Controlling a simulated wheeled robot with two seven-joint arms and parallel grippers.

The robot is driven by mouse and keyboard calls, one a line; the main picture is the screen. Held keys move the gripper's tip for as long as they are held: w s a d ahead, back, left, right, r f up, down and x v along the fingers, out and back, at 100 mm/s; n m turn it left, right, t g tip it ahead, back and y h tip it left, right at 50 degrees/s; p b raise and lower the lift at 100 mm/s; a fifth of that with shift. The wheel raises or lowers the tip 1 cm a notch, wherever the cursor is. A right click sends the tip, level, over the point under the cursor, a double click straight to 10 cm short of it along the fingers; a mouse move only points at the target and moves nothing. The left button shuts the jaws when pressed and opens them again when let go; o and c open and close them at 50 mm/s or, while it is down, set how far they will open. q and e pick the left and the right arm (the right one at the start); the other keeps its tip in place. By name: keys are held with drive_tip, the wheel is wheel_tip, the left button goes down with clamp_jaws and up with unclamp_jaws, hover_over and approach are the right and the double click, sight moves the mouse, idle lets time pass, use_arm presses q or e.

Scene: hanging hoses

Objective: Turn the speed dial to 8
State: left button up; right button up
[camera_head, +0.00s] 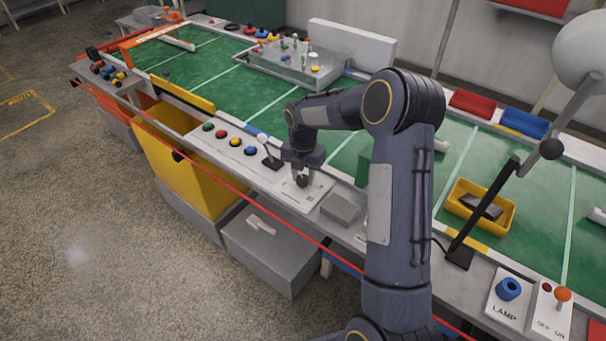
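The speed dial is a dark round knob (302,181) on a white plate (291,197) at the front edge of the bench. A printed number, apparently 10, shows at the plate's right side; the other marks and the dial's pointer are hidden or too small to read. My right gripper (301,173) points down right over the dial, its fingertips at the knob. I cannot tell whether the fingers are closed on it or just around it. My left gripper is not in view.
A short lever (270,160) stands just left of the dial, beside a row of coloured buttons (221,134). A grey block (341,208) lies to the right. A red cord (240,187) runs along the bench front. A yellow tray (476,227) and lamp knob (509,288) are farther right.

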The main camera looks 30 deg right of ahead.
drive_tip(key=c, duration=0.3)
drive_tip(key=m, duration=0.5)
drive_tip(key=shift+m, duration=0.3)
drive_tip(key=m, duration=0.8)
drive_tip(key=shift+s, duration=0.1)
drive_tip(key=m, duration=0.5)
drive_tip(key=shift+a+m, duration=0.1)
drive_tip(key=shift+m, duration=2.4)
